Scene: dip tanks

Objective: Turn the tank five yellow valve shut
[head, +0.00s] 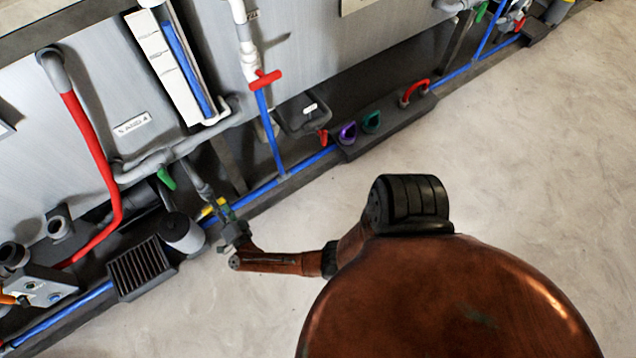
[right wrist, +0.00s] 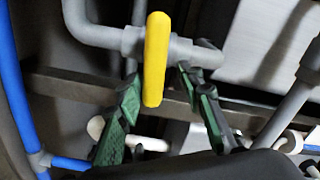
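The yellow valve handle (right wrist: 156,60) stands upright across a grey pipe fitting in the right wrist view. In the head view a small bit of the yellow handle (head: 208,210) shows low on the tank front, beside my gripper. My right gripper (right wrist: 165,102) is open, its green-padded fingers apart on either side of the handle's lower end. No grip on the handle shows. In the head view the right gripper (head: 228,222) is small and partly covers the valve. My left gripper is not in view.
A blue pipe (head: 268,190) runs along the floor by the tanks. A grey cylinder (head: 182,234) and a slatted dark box (head: 140,267) stand left of the gripper. A green handle (head: 166,178) and a red-handled valve (head: 264,79) are nearby. The pale floor (head: 520,170) is open.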

